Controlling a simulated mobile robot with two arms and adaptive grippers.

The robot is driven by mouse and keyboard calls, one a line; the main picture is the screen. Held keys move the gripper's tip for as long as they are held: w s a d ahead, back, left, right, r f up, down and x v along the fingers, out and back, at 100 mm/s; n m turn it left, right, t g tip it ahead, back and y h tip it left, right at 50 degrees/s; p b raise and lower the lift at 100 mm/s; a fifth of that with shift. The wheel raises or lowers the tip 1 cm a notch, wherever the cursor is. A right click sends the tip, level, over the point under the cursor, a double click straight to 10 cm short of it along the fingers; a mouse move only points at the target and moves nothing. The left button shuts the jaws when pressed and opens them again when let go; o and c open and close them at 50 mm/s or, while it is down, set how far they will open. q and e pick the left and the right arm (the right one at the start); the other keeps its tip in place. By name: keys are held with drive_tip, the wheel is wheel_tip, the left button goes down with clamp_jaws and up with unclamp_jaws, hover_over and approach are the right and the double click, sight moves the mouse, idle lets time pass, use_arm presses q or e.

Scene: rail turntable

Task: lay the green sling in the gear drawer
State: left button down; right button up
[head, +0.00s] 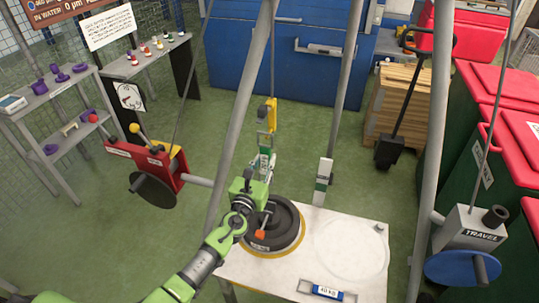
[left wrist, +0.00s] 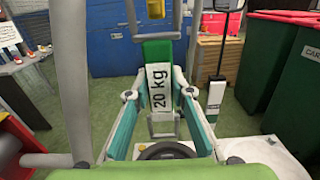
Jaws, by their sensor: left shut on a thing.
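The green sling (head: 265,160), a green strap with a white "20 kg" label, hangs upright just below a yellow hook (head: 271,113). It also shows in the left wrist view (left wrist: 158,50). I cannot tell whether its top is on the hook. My left gripper (head: 262,176) is shut on the sling, its fingers on both sides of the label in the left wrist view (left wrist: 160,100). A blue cabinet (head: 250,55) with a pale handle (head: 320,48) stands behind; its front looks closed. I cannot tell whether it holds the gear drawer. My right gripper is not in view.
A dark round weight (head: 285,222) sits on the white table (head: 350,215) beside my left arm. Grey poles (head: 345,90) rise around the hook. Red crank gear (head: 150,165) stands left. Green floor lies before the cabinet.

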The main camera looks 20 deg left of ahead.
use_arm(q)
drive_tip(key=shift+s+a+r+p, duration=0.1)
drive_tip(key=shift+s+p, duration=0.35)
drive_tip(key=shift+s, duration=2)
